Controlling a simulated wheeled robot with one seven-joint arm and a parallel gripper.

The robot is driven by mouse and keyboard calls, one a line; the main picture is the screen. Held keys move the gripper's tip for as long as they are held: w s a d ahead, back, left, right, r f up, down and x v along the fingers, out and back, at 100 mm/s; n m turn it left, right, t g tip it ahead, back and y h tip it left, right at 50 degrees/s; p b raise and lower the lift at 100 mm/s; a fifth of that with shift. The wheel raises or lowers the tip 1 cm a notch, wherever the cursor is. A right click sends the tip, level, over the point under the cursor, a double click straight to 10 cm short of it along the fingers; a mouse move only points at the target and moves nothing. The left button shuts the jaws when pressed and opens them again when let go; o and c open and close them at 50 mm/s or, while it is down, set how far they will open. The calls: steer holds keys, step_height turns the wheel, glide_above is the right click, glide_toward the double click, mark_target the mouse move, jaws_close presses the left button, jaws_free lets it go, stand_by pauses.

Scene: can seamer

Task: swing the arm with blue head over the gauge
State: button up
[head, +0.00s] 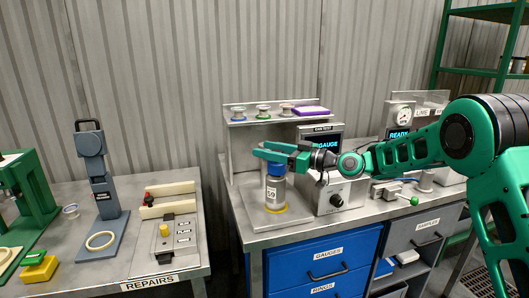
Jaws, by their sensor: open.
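A blue head or cap (276,170) shows on the workbench at centre, directly above a pale upright cylinder (275,192) with a dark-marked label and a yellow ring at its base. I cannot tell whether the blue part rests on the cylinder or hangs from an arm; my gripper hides its upper side. My green gripper (265,152) is open, at the top of the blue part and overlapping it in the picture. Whether it touches is unclear. Just to the right stands a grey tester (335,194) with a lit screen (327,144) reading "GAUGE".
A shelf (240,121) with several spools and a purple block (310,110) stands behind my gripper. A dial unit (401,117) reading "READY" and a green-knobbed lever (413,200) are to the right. The left repairs bench holds a blue-grey stand (100,185) and a green press (32,190).

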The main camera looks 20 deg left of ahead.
steer(key=s+d, duration=0.2)
steer(key=d, duration=0.8)
steer(key=shift+w+d, duration=0.1)
steer(key=shift+d, duration=0.05)
steer(key=s+d+f+m+t+h, duration=0.1)
steer(key=s+d+f+m+h, duration=0.3)
steer(key=d, duration=0.8)
steer(key=s+d+f+m+h, duration=0.25)
steer(key=d+h, duration=0.25)
steer(key=d, duration=0.7)
steer(key=s+d+f+m+t+h, duration=0.15)
steer(key=s+d+m+h, duration=0.3)
steer(key=d, duration=0.75)
steer(key=s+d+f+m+g+h, duration=0.1)
steer(key=s+d, duration=0.4)
steer(key=s, duration=0.5)
steer(key=s+d+f+m+g+h, duration=0.1)
steer(key=s+d+f+m+g, duration=0.1)
steer(key=s+d+m, duration=0.4)
steer(key=s+d+f+m+g+h, duration=0.1)
steer(key=s+d+m+g+h, duration=0.1)
steer(key=s, duration=1.4)
steer(key=d+m+g, duration=0.1)
steer(key=d+m, duration=0.1)
steer(key=d, duration=0.1)
steer(key=shift+d+f, duration=0.3)
steer(key=shift+d, duration=0.1)
